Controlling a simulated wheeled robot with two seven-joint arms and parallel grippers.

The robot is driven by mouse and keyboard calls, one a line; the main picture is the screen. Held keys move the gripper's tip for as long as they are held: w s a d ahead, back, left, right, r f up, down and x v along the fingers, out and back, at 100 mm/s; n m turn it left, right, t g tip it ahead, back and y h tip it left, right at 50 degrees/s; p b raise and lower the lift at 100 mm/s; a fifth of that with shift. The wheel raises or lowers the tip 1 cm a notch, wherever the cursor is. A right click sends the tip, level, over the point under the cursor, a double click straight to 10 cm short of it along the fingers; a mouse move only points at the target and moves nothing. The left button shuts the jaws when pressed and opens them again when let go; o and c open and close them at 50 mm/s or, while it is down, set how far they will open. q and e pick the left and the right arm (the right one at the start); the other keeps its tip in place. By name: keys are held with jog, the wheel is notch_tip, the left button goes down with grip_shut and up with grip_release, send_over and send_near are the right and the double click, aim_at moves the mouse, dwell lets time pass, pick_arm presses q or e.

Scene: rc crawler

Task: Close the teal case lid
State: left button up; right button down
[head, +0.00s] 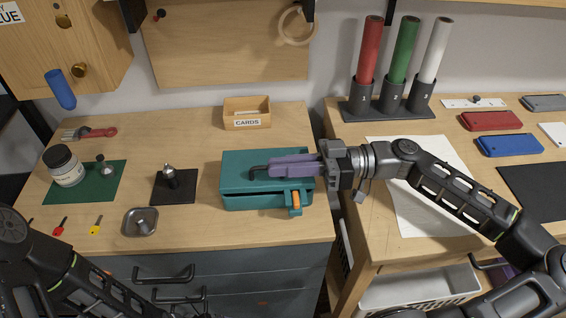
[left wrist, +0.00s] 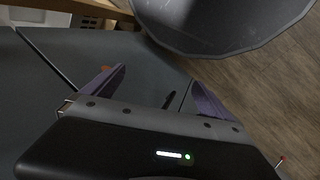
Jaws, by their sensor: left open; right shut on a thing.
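The teal case (head: 240,198) sits on the left wooden table near its right end. A dark bent handle (head: 257,170) is on top of the lid, and an orange latch (head: 296,199) is at the front right. My right gripper (head: 272,168) reaches over the lid from the right, its purple fingers shut on the handle, partly hiding it. My left gripper (left wrist: 157,92) is open and empty in the left wrist view, away from the case.
A wooden CARDS box (head: 247,115) stands behind the case. A black mat (head: 174,187) with a small metal item and a metal dish (head: 140,221) are to its left. A tube rack (head: 388,108) stands on the right table. The tabletop in front of the case is clear.

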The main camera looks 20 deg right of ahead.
jog(key=c, duration=1.5)
grip_release()
jog(key=shift+d, duration=0.1)
jog(key=v, duration=0.7)
jog(key=shift+s+d+b, duration=0.15)
jog(key=shift+d+b, duration=0.1)
jog(key=shift+b, duration=0.1)
